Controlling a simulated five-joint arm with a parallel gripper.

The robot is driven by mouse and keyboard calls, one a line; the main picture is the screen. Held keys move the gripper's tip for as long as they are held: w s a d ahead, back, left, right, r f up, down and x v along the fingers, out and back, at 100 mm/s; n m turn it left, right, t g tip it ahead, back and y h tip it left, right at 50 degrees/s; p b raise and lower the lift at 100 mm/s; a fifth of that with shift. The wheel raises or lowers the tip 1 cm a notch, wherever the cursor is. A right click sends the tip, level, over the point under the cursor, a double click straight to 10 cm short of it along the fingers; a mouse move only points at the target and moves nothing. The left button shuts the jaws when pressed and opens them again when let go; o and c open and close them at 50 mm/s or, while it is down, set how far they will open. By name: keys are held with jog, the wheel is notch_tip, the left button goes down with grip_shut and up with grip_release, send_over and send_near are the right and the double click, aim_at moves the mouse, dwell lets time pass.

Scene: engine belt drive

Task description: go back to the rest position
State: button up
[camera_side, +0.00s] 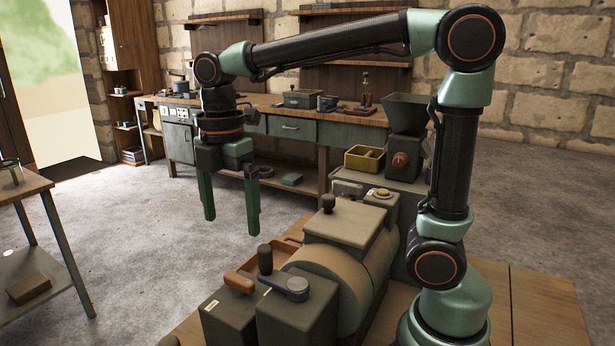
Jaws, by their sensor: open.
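My gripper (230,212) hangs pointing down at the left of the work, in open air. Its two green fingers are apart and nothing is between them. In the picture it is above and to the left of the engine (343,268), a beige and dark green machine with a rounded body on the wooden table. The engine's near end has dark boxes, a black knob (265,259) and an orange-brown handle (239,282). I cannot make out a belt. My arm reaches across above the engine, and its base hides part of the table at the right.
A yellow bin (364,158) and a grey hopper machine (405,138) stand behind the engine. A workbench (345,133) with tools lines the back wall. A side table (22,188) stands at the left edge. The floor around my gripper looks clear.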

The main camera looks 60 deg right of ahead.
jog(key=s+d+f+m+t, duration=0.2)
jog(key=s+d+m+t, duration=0.3)
jog(key=m, duration=1.3)
jog(key=shift+s+d+t, duration=0.25)
jog(key=shift+d+t, duration=0.05)
jog(key=shift+d, duration=0.25)
